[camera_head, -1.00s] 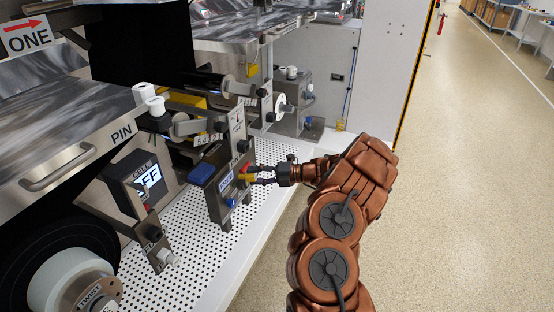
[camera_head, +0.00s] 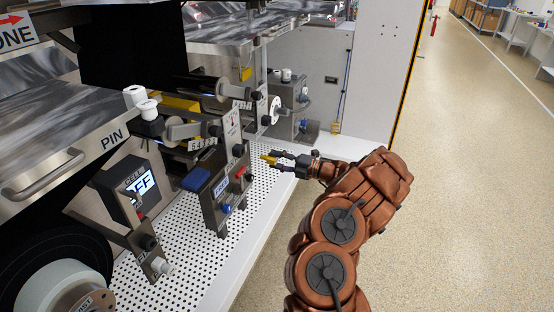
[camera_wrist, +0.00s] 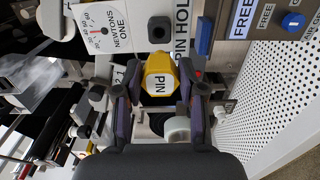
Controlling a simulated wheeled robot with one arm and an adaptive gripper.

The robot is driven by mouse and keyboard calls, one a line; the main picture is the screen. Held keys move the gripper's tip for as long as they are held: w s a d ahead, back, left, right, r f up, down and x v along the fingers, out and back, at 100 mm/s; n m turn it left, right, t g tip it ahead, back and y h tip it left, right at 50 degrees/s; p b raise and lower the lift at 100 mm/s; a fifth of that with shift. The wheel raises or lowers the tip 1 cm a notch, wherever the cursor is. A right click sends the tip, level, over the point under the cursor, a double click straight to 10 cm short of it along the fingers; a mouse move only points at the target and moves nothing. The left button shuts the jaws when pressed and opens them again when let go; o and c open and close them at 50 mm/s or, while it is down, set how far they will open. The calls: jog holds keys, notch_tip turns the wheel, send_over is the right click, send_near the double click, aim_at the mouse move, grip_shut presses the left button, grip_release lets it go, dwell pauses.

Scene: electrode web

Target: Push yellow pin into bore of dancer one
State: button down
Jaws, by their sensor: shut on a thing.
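My gripper (camera_head: 273,161) is shut on the yellow pin (camera_head: 267,158), in the air to the right of the upright panel (camera_head: 212,205) with the FREE label. In the wrist view the pin (camera_wrist: 160,82) has a hexagonal yellow head marked PIN, between the two dark fingers. A white scale plate marked NEWTONS ONE (camera_wrist: 105,27) is at the upper left there. A PIN HOLD label (camera_wrist: 182,40) is behind the pin. I cannot make out the bore of dancer one; the pin and fingers cover part of the view.
A blue pad (camera_head: 200,179) and rollers (camera_head: 183,131) stand to the left. A perforated white deck (camera_head: 195,255) lies below. The floor (camera_head: 460,200) at right is open.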

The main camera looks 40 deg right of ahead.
aim_at(262, 156)
jog(key=shift+x, duration=2.85)
jog(key=shift+p, duration=0.85)
jog(key=shift+b+x, duration=0.4)
jog(key=shift+x, duration=1.65)
dwell(0.4)
jog(key=c, duration=0.6)
grip_release()
jog(key=shift+r, duration=0.1)
jog(key=shift+d, duration=0.1)
jog(key=v, duration=1.2)
